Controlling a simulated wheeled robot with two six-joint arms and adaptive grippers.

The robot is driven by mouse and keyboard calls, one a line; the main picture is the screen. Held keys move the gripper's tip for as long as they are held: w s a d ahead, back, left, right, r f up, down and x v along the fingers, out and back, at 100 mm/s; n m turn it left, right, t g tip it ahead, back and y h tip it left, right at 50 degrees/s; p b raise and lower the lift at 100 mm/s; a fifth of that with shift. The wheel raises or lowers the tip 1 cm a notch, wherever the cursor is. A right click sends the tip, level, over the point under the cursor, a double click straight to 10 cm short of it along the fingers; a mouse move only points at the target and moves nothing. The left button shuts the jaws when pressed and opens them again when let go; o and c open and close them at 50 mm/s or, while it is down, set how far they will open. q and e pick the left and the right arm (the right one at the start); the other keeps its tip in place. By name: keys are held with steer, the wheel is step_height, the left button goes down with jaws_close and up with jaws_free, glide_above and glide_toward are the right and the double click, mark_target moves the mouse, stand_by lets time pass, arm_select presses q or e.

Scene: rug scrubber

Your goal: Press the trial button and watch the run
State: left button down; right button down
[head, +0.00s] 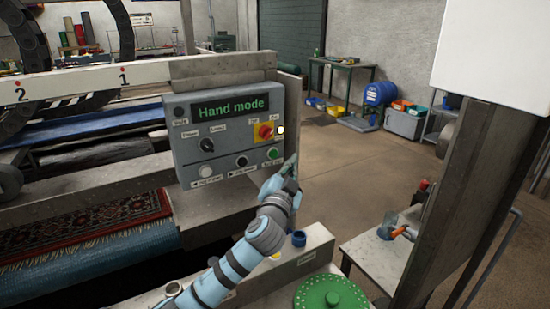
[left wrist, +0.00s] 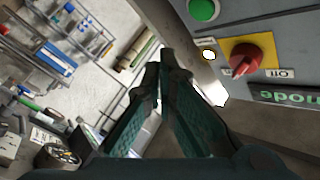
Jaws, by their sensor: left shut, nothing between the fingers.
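The grey control panel (head: 226,117) stands at the machine's end, and its display (head: 231,107) reads "Hand mode" in green. A green button (head: 273,152) sits at its lower right; its label is too small to read surely. The green button also shows at the top of the left wrist view (left wrist: 203,9). My left gripper (head: 292,163) is shut and empty, just right of and below the green button in the head view, apart from it as far as I can tell. In the left wrist view its fingertips (left wrist: 166,62) meet. My right gripper is out of view.
A red rotary switch (head: 265,131) on a yellow plate sits above the green button, with a bright round lamp (head: 281,129) beside it. A patterned rug (head: 95,220) lies in the machine at left. A green round lid (head: 331,293) is at the bottom. The floor behind is open.

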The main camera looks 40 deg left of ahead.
mark_target(273, 154)
arm_select(q)
steer(key=shift+w+a+b, duration=0.25)
steer(key=shift+a, duration=0.85)
steer(key=shift+w+a+b, duration=0.2)
steer(key=shift+a, duration=0.85)
steer(key=shift+r, duration=0.1)
steer(key=shift+w+a, duration=0.1)
steer(key=shift+a, duration=0.3)
